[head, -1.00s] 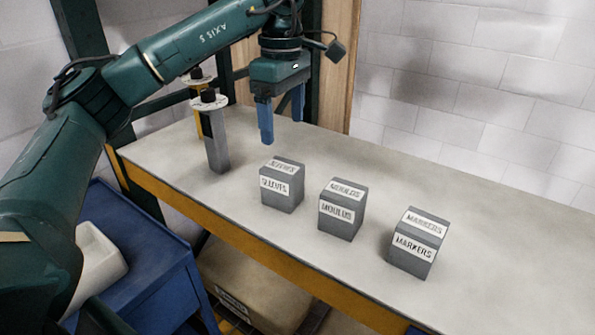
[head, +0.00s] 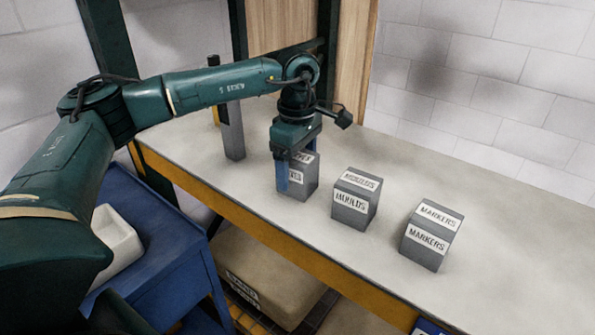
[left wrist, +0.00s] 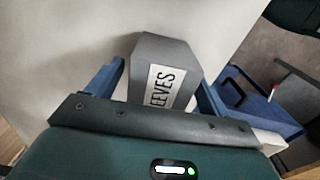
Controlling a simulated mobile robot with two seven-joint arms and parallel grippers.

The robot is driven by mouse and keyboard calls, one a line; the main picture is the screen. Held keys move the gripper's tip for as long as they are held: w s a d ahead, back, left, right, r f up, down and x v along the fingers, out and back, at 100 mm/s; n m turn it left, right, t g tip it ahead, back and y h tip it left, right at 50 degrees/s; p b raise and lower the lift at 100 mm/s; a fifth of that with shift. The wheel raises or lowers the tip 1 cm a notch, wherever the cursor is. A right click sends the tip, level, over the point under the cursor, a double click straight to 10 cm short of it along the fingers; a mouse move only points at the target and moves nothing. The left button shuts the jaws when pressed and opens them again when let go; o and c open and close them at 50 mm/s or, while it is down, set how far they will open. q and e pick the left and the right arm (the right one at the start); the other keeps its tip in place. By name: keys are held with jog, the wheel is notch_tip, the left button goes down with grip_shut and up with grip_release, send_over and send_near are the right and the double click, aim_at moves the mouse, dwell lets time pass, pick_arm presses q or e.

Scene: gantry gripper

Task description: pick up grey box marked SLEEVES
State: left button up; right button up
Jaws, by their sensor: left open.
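The grey box marked SLEEVES (head: 304,188) stands upright on the pale bench, leftmost of the three boxes. My left gripper (head: 290,178) is at this box, and its blue finger hides part of the label in the head view. In the left wrist view the box (left wrist: 163,52) lies between the two blue fingers of my left gripper (left wrist: 160,78), with its white label partly covered by the gripper body. The fingers are open, one on each side of the box. My right gripper is not in view.
Grey boxes marked MOULDS (head: 355,205) and MARKERS (head: 428,243) stand to the right on the bench (head: 500,205). A grey post (head: 233,135) stands behind left. A blue cart (head: 165,265) with a white bin (head: 117,238) is beside the bench.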

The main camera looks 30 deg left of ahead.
pick_arm(q)
jog(key=shift+f, duration=0.1)
jog(key=shift+c, duration=0.2)
jog(key=c, duration=1.2)
